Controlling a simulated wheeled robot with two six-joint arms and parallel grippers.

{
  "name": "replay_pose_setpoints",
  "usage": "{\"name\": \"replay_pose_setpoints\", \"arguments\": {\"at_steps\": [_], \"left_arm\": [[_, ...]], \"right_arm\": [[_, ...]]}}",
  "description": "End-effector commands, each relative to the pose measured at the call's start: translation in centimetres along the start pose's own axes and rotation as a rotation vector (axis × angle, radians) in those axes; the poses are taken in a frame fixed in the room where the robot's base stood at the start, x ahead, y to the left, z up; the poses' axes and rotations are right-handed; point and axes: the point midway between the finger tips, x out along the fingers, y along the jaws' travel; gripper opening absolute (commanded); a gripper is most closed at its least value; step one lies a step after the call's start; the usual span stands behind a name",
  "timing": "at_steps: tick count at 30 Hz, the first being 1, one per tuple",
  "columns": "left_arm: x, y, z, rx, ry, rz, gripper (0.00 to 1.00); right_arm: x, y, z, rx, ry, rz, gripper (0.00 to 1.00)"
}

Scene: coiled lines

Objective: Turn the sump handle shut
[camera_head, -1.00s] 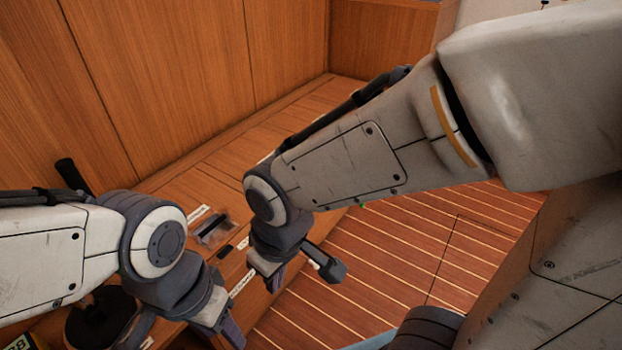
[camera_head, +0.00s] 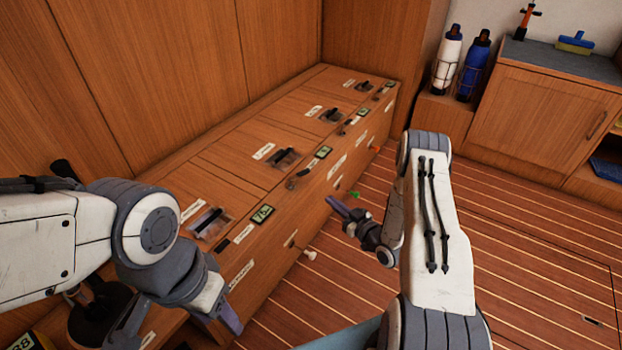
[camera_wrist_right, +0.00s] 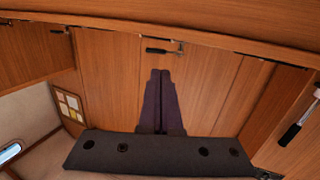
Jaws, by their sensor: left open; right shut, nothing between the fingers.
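Several small handles stick out of the front of a long wooden bench in the head view: one with a white knob (camera_head: 309,254), one with a green end (camera_head: 355,195) and one with an orange end (camera_head: 375,149). The labels are too small to read, so I cannot tell which is the sump handle. My right gripper (camera_head: 335,204) is shut and empty, in front of the bench near the green end, apparently apart from it. Its fingers (camera_wrist_right: 158,98) lie together in the right wrist view. My left gripper (camera_head: 184,322) is open and empty over the bench's near end.
The bench top (camera_head: 235,160) carries recessed dark levers (camera_head: 283,157) and small displays (camera_head: 262,213). White and blue bottles (camera_head: 448,58) stand at the back beside a cabinet (camera_head: 540,100). The striped floor (camera_head: 520,230) right of the bench is clear. The right wrist view shows wooden panels (camera_wrist_right: 205,75).

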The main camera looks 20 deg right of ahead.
Motion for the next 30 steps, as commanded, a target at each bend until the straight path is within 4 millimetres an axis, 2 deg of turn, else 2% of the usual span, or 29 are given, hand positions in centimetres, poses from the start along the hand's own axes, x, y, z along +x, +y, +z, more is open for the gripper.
{"name": "replay_pose_setpoints", "arguments": {"at_steps": [3,7,11,21,25,30], "left_arm": [[0.0,0.0,0.0,0.000,0.000,0.000,0.50],[0.4,0.0,0.0,0.000,0.000,0.000,0.50],[1.2,-0.1,0.1,0.000,0.000,0.000,0.50],[3.6,-0.3,0.2,0.000,0.000,0.000,0.50],[4.5,-0.3,0.2,0.000,0.000,0.000,0.50],[4.9,-0.3,0.3,0.000,0.000,0.000,0.50]], "right_arm": [[-1.2,0.5,0.4,0.023,0.055,0.021,0.00],[-0.5,0.5,0.4,0.024,0.070,0.020,0.00],[1.7,0.5,0.3,0.022,0.070,0.019,0.00],[8.9,0.6,-0.2,0.023,0.070,0.020,0.00],[10.9,0.7,-0.3,0.025,0.069,0.022,0.00],[12.2,0.8,-0.5,0.026,0.067,0.023,0.00]]}}
